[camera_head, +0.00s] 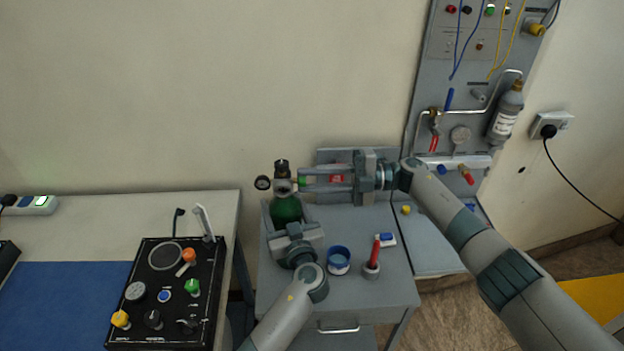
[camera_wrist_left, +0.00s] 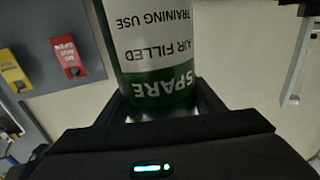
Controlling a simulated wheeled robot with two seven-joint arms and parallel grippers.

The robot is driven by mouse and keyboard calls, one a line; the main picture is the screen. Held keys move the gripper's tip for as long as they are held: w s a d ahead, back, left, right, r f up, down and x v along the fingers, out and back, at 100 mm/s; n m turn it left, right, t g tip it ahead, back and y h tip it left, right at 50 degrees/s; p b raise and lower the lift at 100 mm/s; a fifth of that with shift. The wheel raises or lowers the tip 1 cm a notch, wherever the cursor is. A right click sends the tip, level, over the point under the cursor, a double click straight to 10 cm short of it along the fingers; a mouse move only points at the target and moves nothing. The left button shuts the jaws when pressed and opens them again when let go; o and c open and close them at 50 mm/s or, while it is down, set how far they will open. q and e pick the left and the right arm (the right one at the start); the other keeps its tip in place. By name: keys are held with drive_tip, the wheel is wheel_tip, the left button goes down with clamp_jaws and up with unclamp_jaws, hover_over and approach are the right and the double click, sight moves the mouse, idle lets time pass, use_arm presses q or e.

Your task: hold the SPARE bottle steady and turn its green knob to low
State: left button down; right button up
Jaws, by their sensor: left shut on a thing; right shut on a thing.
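The SPARE bottle (camera_head: 286,208) is green and stands upright on the small grey cart, with a metal valve head (camera_head: 283,186) and a small round gauge (camera_head: 263,183) on top. In the left wrist view its white and green label (camera_wrist_left: 160,50) reads SPARE upside down. My left gripper (camera_head: 290,222) is shut around the bottle's body, one finger on each side. My right gripper (camera_head: 304,181) comes level from the right and is shut on the green knob (camera_head: 302,181) at the valve's right side. Its fingers hide most of the knob, so its setting cannot be read.
The cart (camera_head: 395,296) also bears a blue-rimmed cup (camera_head: 339,261), a red-handled tool in a holder (camera_head: 373,260) and a small blue and white block (camera_head: 386,239). A black control box (camera_head: 140,300) lies on the left table. A grey panel with a hanging bottle (camera_head: 503,115) stands behind right.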

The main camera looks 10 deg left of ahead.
use_arm(q)
drive_tip(key=shift+d+f, duration=0.1)
use_arm(e)
drive_tip(key=shift+w, duration=0.15)
drive_tip(key=o, duration=0.9)
drive_tip(key=shift+f, duration=0.1)
drive_tip(key=shift+o, duration=0.7)
drive_tip(key=shift+d, duration=0.1)
drive_tip(key=v, duration=1.1)
drive_tip(key=shift+d, duration=0.4)
use_arm(q)
drive_tip(key=shift+c, duration=2.2)
unclamp_jaws()
drive_tip(key=shift+s, duration=0.1)
drive_tip(key=v, duration=1.1)
drive_tip(key=shift+s+d, duration=0.15)
drive_tip(key=shift+s, duration=0.2)
